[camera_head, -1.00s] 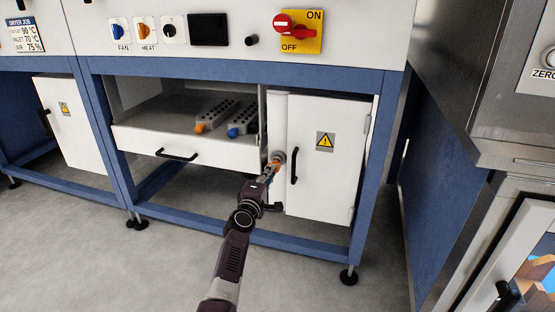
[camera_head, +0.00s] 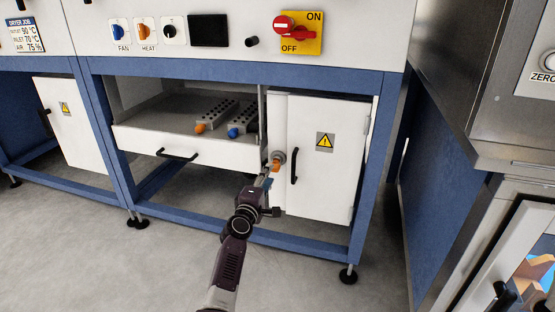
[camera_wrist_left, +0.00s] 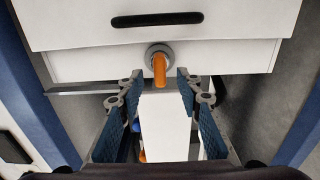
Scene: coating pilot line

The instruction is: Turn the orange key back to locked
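The orange key (camera_head: 275,166) sits in a round grey lock (camera_head: 279,156) on the narrow white panel left of the cabinet door. In the left wrist view the key (camera_wrist_left: 159,70) points out of the lock (camera_wrist_left: 159,53) towards me. My left gripper (camera_head: 269,182) is just in front of and below the key in the head view. In the left wrist view its fingers (camera_wrist_left: 159,78) are apart, one on each side of the key's line, with visible gaps. The gripper is open and empty. My right gripper is not in view.
The white cabinet door (camera_head: 322,180) with a black handle (camera_head: 294,166) is right of the lock. A drawer (camera_head: 185,148) stands open at the left, holding two grey blocks with orange and blue ends. A blue frame beam (camera_head: 300,247) runs below.

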